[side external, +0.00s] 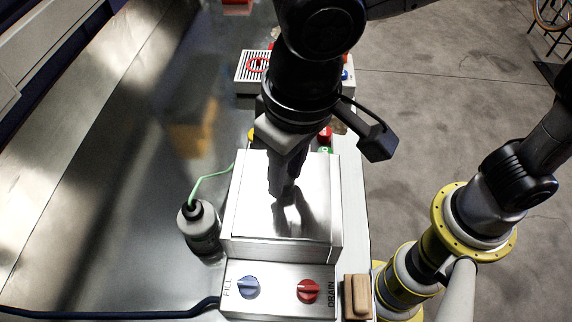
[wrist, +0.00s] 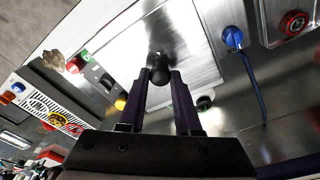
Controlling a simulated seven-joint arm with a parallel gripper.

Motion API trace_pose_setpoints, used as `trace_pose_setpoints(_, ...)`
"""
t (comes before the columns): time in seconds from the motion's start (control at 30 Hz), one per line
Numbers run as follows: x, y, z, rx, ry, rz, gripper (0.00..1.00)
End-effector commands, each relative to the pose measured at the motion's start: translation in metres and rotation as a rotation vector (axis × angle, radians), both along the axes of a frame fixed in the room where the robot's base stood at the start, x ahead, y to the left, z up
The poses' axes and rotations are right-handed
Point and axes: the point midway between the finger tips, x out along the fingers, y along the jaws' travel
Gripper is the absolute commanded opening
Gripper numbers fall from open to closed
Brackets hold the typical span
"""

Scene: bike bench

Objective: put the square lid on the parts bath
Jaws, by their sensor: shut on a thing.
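The square lid (side external: 255,205) is a flat brushed-metal plate over the top of the parts bath (side external: 280,251), a metal box. It covers most of the opening and looks nearly lined up with the rim; I cannot tell whether it rests fully or sits slightly above. In the wrist view, the lid (wrist: 185,50) fills the upper middle. My gripper (side external: 283,198) points down at the lid's middle. In the wrist view, my gripper (wrist: 160,78) is shut on the lid's round black knob (wrist: 160,66). The fingers hide the knob in the side view.
A control panel with a blue FILL knob (side external: 248,287) and red DRAIN knob (side external: 308,291) adjoins the bath's front. A bottle (side external: 199,229) with a green tube stands left. A wooden block (side external: 356,297) lies front right. A white slotted tray (side external: 252,65) is behind.

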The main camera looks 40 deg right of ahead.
Motion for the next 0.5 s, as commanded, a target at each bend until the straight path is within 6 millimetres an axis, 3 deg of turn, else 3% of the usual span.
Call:
trace_pose_setpoints(0.07, 0.0000, -0.0001, -0.0008, 0.000, -0.001, 0.000, 0.00)
trace_pose_setpoints(0.1, 0.0001, 0.0000, -0.0005, 0.001, -0.001, 0.000, 0.39)
trace_pose_setpoints(0.23, 0.0001, 0.0000, -0.0006, 0.000, -0.001, 0.000, 0.63)
trace_pose_setpoints(0.27, 0.0000, 0.0000, -0.0007, 0.000, 0.000, 0.000, 0.67)
trace_pose_setpoints(0.5, -0.0001, -0.0001, -0.0012, -0.001, 0.001, 0.000, 0.67)
